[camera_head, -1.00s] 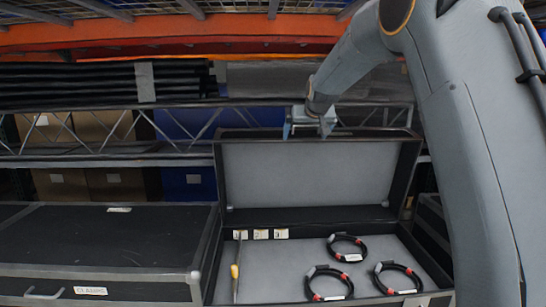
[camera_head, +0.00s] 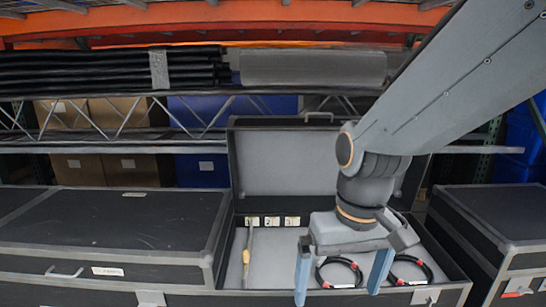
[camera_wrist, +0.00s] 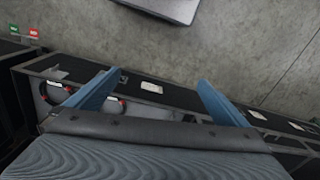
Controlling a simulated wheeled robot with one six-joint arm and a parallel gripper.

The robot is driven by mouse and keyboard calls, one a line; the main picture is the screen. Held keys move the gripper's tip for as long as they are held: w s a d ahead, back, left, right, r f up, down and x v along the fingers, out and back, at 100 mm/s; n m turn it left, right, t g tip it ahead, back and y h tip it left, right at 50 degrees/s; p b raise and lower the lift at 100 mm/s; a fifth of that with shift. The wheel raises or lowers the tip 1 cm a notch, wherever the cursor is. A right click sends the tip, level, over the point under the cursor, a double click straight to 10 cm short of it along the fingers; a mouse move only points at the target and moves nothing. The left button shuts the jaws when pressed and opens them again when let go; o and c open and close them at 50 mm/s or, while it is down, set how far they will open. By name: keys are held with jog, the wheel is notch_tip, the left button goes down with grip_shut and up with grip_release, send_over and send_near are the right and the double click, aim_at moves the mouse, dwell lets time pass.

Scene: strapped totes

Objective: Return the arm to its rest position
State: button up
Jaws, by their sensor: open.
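My gripper (camera_head: 338,276) is open and empty. In the head view it hangs in front of the open black case (camera_head: 237,170), with its two blue fingers pointing down across the case's front part. My arm comes in from the upper right. In the wrist view the two blue fingers of my gripper (camera_wrist: 152,92) are spread wide apart with nothing between them. The case's front edge (camera_wrist: 150,86) lies beyond the fingers there.
Coiled black cables (camera_head: 410,268) with red bands lie in the open case. Closed black cases stand at left (camera_head: 100,222) and right (camera_head: 500,215). A metal truss and shelving with boxes stand behind. Grey concrete floor (camera_wrist: 240,45) shows in the wrist view.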

jog(key=s+d+r+m+p, duration=0.2)
jog(key=d+r+p, duration=0.4)
jog(key=p, duration=0.8)
jog(key=shift+s+d+r+h, duration=0.15)
jog(key=shift+s+d+h, duration=0.2)
jog(key=shift+d, duration=0.55)
jog(key=shift+c, duration=0.4)
